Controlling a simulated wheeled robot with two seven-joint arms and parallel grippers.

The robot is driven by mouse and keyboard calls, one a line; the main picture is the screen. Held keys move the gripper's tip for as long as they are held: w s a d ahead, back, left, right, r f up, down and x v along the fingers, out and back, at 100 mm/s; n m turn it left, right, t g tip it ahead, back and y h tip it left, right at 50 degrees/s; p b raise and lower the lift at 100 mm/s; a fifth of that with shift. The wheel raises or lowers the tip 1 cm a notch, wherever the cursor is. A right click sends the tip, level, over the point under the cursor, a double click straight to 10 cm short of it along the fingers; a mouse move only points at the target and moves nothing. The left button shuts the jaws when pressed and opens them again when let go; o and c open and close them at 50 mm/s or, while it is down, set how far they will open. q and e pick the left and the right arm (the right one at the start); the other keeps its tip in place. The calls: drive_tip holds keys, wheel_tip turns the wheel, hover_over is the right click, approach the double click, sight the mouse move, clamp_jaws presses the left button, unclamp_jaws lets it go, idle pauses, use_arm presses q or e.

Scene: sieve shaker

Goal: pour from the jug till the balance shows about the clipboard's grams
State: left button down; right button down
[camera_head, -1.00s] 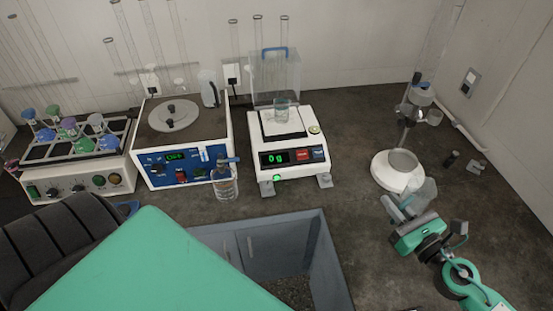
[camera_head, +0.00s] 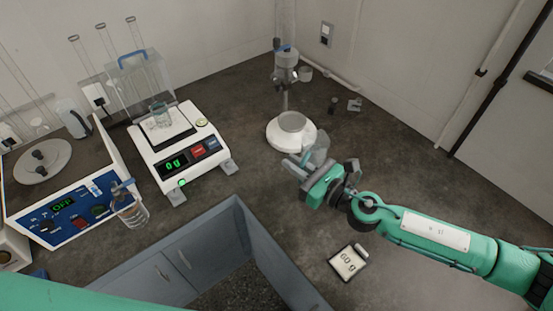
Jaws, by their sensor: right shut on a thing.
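The balance (camera_head: 178,168) stands left of centre on the bench, and its green display reads 0 g. A clear beaker (camera_head: 160,114) sits on its pan. The clipboard (camera_head: 348,262) lies on the bench at lower right and reads 60 g. My right gripper (camera_head: 302,176) is shut on a clear jug (camera_head: 316,150), just in front of the sieve shaker's white base. The jug looks roughly upright; its contents are too faint to tell. My left gripper is not in view.
The sieve shaker (camera_head: 292,131) stands behind the jug. A clear bottle (camera_head: 129,208) and a blue-fronted device reading OFF (camera_head: 72,212) are at left. A sunken sink (camera_head: 215,262) opens at the front. Small dark items (camera_head: 333,104) lie at the back right.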

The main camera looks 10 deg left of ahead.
drive_tip(key=shift+s+d+r+m+t+h, duration=0.3)
drive_tip(key=shift+s+d+m+t+h, duration=0.1)
drive_tip(key=shift+d+m+t+h, duration=0.25)
drive_tip(key=s+d+f+m+t+h, duration=0.1)
drive_tip(key=s+d+m+t+h, duration=0.2)
drive_tip(key=d, duration=0.7)
drive_tip(key=s+d+f+m+t+h, duration=0.1)
drive_tip(key=s+d+m+t+h, duration=0.2)
drive_tip(key=d+m+h, duration=0.3)
drive_tip(key=shift+s+d+f+m+h, duration=0.3)
drive_tip(key=shift+d+f+m+h, duration=0.05)
drive_tip(key=shift+d+h, duration=1.95)
